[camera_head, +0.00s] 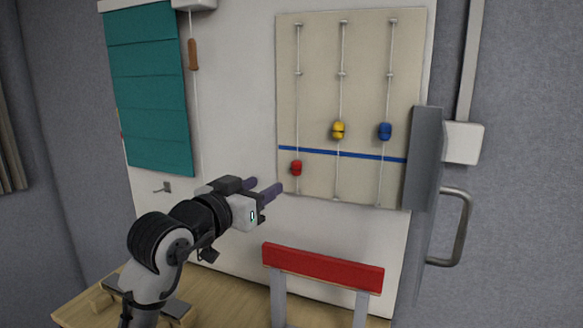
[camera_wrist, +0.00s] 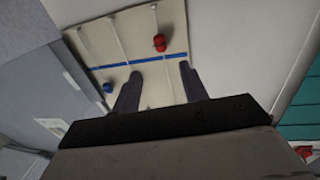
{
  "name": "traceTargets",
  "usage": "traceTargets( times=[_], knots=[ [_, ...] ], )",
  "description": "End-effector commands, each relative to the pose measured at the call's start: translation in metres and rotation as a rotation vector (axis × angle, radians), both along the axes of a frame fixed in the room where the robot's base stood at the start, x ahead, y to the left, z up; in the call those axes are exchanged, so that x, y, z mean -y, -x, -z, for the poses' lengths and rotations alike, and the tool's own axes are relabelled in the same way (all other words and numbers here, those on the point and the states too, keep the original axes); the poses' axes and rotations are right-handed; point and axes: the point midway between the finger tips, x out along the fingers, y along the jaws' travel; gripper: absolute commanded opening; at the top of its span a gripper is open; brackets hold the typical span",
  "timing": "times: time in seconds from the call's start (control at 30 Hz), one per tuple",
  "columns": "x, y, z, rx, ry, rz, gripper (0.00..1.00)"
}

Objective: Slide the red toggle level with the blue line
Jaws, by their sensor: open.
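The red toggle (camera_head: 297,168) sits on the left cord of the beige board, a little below the blue line (camera_head: 340,153) and apart from it. In the wrist view the red toggle (camera_wrist: 159,43) and the blue line (camera_wrist: 113,65) appear beyond my fingers, the picture being roughly upside down. My gripper (camera_head: 264,186) is open and empty, to the left of and slightly lower than the red toggle. Its two fingers (camera_wrist: 160,71) point toward the board, with a gap between them. The fingers do not appear to touch the toggle.
A yellow toggle (camera_head: 338,130) and a blue toggle (camera_head: 385,131) hang above the line on the other cords. A grey panel with a handle (camera_head: 460,228) stands at the right. A red-topped rail (camera_head: 322,269) rises below the board. A teal blind (camera_head: 150,88) hangs left.

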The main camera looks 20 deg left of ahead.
Motion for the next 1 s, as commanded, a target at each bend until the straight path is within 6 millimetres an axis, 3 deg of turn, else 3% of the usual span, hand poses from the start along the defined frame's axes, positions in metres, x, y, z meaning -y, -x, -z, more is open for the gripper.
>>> traceTargets(
  times=[0.3, 0.5, 0.7, 1.0],
  knots=[
    [0.014, -0.068, -0.004, -0.002, -0.001, 0.001, 0.43],
    [0.019, -0.099, -0.003, 0.000, -0.001, 0.000, 0.43],
    [0.022, -0.112, -0.001, 0.002, -0.001, -0.001, 0.43],
    [0.022, -0.113, -0.001, 0.003, -0.001, -0.001, 0.41]
  ],
)
